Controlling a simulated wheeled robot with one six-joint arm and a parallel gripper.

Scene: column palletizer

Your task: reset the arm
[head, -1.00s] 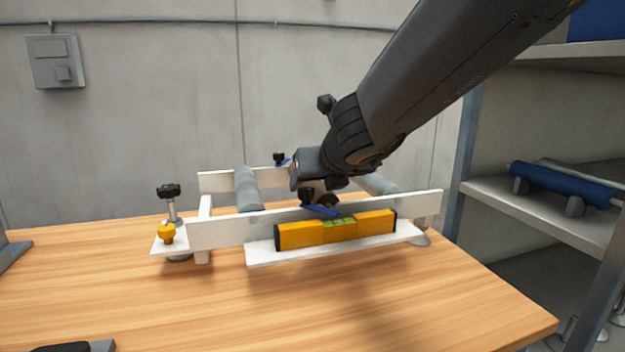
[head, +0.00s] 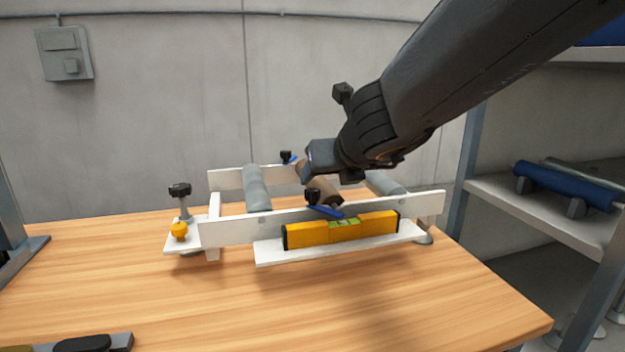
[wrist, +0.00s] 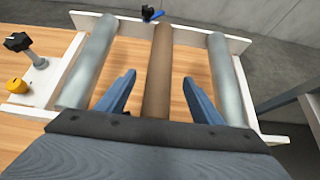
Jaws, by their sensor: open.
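My gripper (wrist: 160,92) is open and empty in the wrist view. Its two blue-grey fingers stand apart on either side of a brown roller (wrist: 157,70), with a visible gap to it. In the head view the brown roller (head: 322,187) lies between two grey rollers in a white frame (head: 228,232) on the wooden table. My arm reaches in from the upper right, and its end is above the frame. The gripper's fingertips are hidden behind my wrist in the head view.
A yellow spirit level (head: 342,230) rests on the frame's front ledge. A black-knobbed screw (head: 181,191) and a yellow knob (head: 179,232) stand at the frame's left. A shelf with a blue roller (head: 566,186) is at the right. The table's front middle is clear.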

